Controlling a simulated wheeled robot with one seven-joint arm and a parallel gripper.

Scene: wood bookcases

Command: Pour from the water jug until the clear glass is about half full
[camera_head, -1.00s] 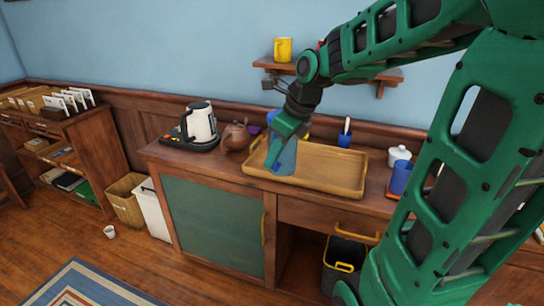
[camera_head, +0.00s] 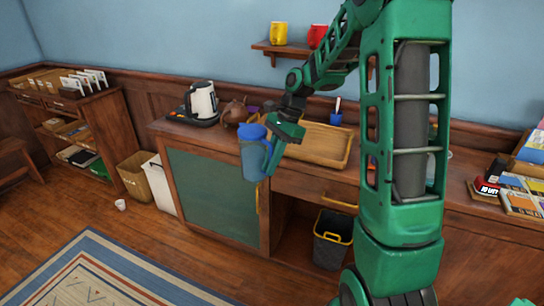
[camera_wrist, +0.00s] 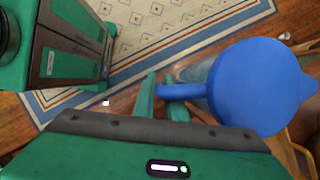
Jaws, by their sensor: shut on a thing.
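The water jug (camera_head: 253,158) has a blue lid and a see-through bluish body. It hangs upright in front of the cabinet, clear of the counter edge. My gripper (camera_head: 272,148) is shut on its handle, at the jug's right side. In the wrist view the blue lid (camera_wrist: 262,88) fills the right part, and the handle runs left between the fingers of my gripper (camera_wrist: 163,92). I cannot make out the clear glass in these frames; my arm hides part of the counter at the right.
A wooden tray (camera_head: 325,145) lies on the counter behind my gripper. A white kettle (camera_head: 203,100) and brown teapot (camera_head: 234,112) stand left of it. Books (camera_head: 520,190) lie at the far right. The floor before the cabinet is open, with a rug (camera_head: 110,275).

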